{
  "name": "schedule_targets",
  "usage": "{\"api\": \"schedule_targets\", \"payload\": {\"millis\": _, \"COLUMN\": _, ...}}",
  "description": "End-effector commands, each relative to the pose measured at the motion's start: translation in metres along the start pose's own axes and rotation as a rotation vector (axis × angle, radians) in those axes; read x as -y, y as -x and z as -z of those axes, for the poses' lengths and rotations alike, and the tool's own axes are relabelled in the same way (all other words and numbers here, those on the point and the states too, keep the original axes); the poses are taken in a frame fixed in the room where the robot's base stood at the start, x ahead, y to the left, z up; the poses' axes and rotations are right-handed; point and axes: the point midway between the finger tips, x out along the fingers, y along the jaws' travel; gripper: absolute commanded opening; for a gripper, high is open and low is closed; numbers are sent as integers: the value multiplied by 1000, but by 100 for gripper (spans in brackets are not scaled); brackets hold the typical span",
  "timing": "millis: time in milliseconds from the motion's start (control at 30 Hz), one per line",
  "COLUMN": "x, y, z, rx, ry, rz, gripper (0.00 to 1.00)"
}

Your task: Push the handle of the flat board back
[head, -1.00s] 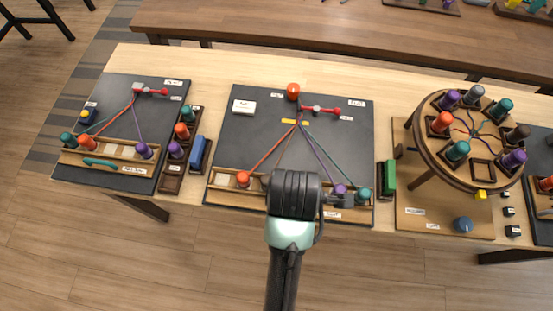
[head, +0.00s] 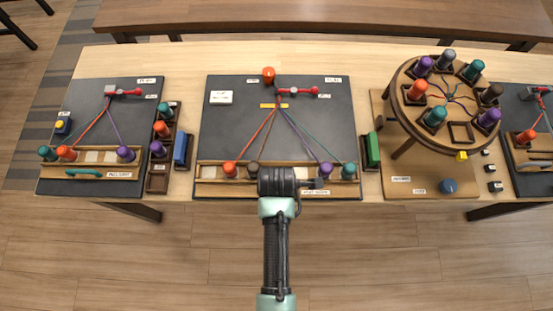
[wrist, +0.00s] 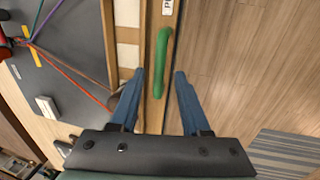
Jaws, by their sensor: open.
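The flat board (head: 230,120) is the dark middle board, with a wooden rack (head: 205,171) along its front. Its green handle (wrist: 161,58) lies on the front strip in the wrist view; in the head view my arm hides it. My gripper (wrist: 159,74) is open and empty. Its two blue fingers appear on either side of the handle's near part in the wrist view; I cannot tell whether they touch it. In the head view my gripper (head: 322,183) is over the board's front edge.
An orange bobbin (head: 230,169), a purple bobbin (head: 325,170) and a teal bobbin (head: 348,170) stand in the rack, with cords running back. A green block (head: 373,149) and a round stand (head: 405,110) are to the right. A smaller dark board (head: 80,130) is left.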

Motion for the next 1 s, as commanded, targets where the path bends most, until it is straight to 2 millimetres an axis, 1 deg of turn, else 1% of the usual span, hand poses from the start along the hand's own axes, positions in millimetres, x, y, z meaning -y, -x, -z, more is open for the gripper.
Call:
{"api": "schedule_targets", "payload": {"millis": 133, "x": 0, "y": -5, "z": 0, "rx": 0, "ry": 0, "rz": 0, "gripper": 47}}
{"api": "schedule_targets", "payload": {"millis": 367, "x": 0, "y": -6, "z": 0, "rx": 0, "ry": 0, "rz": -1, "gripper": 47}}
{"api": "schedule_targets", "payload": {"millis": 400, "x": 0, "y": -6, "z": 0, "rx": 0, "ry": 0, "rz": -1, "gripper": 43}}
{"api": "schedule_targets", "payload": {"millis": 467, "x": 0, "y": -6, "z": 0, "rx": 0, "ry": 0, "rz": -1, "gripper": 32}}
{"api": "schedule_targets", "payload": {"millis": 500, "x": 0, "y": -6, "z": 0, "rx": 0, "ry": 0, "rz": -1, "gripper": 25}}
{"api": "schedule_targets", "payload": {"millis": 633, "x": 0, "y": -6, "z": 0, "rx": 0, "ry": 0, "rz": 0, "gripper": 2}}
{"api": "schedule_targets", "payload": {"millis": 667, "x": 0, "y": -6, "z": 0, "rx": 0, "ry": 0, "rz": 0, "gripper": 0}}
{"api": "schedule_targets", "payload": {"millis": 1000, "x": 0, "y": -6, "z": 0, "rx": 0, "ry": 0, "rz": 0, "gripper": 0}}
